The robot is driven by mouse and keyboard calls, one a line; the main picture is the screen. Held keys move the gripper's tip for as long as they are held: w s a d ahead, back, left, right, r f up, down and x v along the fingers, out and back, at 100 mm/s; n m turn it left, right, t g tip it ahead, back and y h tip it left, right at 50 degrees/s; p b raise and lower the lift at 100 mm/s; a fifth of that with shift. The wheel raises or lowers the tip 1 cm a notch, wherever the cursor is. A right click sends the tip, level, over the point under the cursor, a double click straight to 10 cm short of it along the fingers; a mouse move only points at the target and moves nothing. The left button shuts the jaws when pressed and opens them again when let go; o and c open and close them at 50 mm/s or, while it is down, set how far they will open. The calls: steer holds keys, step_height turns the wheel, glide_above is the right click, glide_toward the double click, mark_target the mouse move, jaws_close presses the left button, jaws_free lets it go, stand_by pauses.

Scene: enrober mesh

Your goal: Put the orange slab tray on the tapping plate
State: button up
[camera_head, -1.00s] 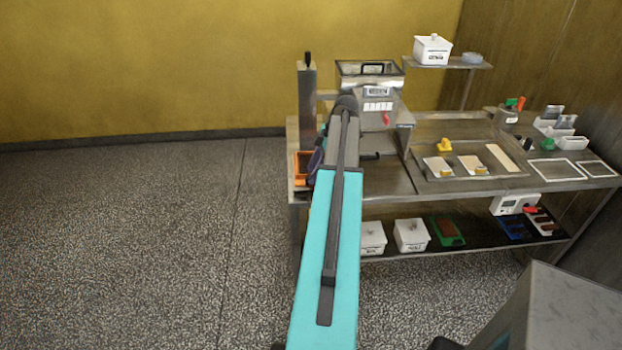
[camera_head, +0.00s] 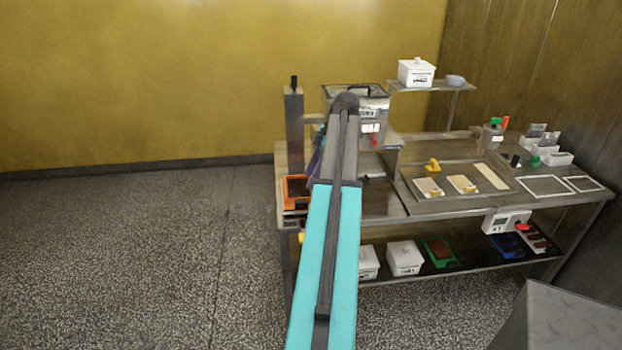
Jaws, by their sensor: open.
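The orange slab tray (camera_head: 289,192), an orange-rimmed tray with a dark inside, is at the left end of the steel bench top, partly behind my arm. My gripper (camera_head: 315,163) shows only as a dark purple piece beside my teal arm, just right of the tray in the picture. Its fingertips are hidden, and I cannot tell how far it is from the tray. I see nothing in it. I cannot pick out the tapping plate with certainty.
A dark-handled post (camera_head: 295,125) stands behind the tray. A steel machine (camera_head: 372,115) stands right of it. A flat board (camera_head: 440,207) carries several pieces; white outlined areas (camera_head: 545,187) lie farther right. The lower shelf holds white boxes (camera_head: 405,257) and a green tray (camera_head: 439,252).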

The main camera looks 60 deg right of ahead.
steer(key=shift+f, duration=0.1)
stand_by(0.6)
steer(key=w+a+f+m+g+y, duration=0.1)
steer(key=w+a+f, duration=0.4)
steer(key=a+f, duration=0.25)
steer(key=w+a+f+m+g, duration=0.1)
steer(key=w+a+f, duration=0.5)
steer(key=f, duration=0.2)
steer(key=w+a+f+m+g, duration=0.2)
steer(key=w+a+f, duration=0.1)
steer(key=a+f, duration=1.4)
steer(key=s+a+f+m+g, duration=0.1)
steer(key=a+f, duration=0.2)
steer(key=a, duration=0.3)
steer(key=s+a+f+g, duration=0.1)
steer(key=s+a+f, duration=0.1)
steer(key=a+f, duration=0.3)
steer(key=s+a+f+m+g+h, duration=0.1)
steer(key=s+a+f, duration=0.5)
steer(key=s+a, duration=0.3)
steer(key=s+a+f+m+g+h, duration=0.1)
steer(key=s+a+f+g+h, duration=0.1)
steer(key=s+a+f, duration=0.3)
steer(key=s+a, duration=0.4)
steer(key=a, duration=0.2)
steer(key=shift+s+f+h, duration=0.3)
steer(key=shift+s+f, duration=0.05)
steer(key=shift+f, duration=0.05)
steer(key=shift+f, duration=0.1)
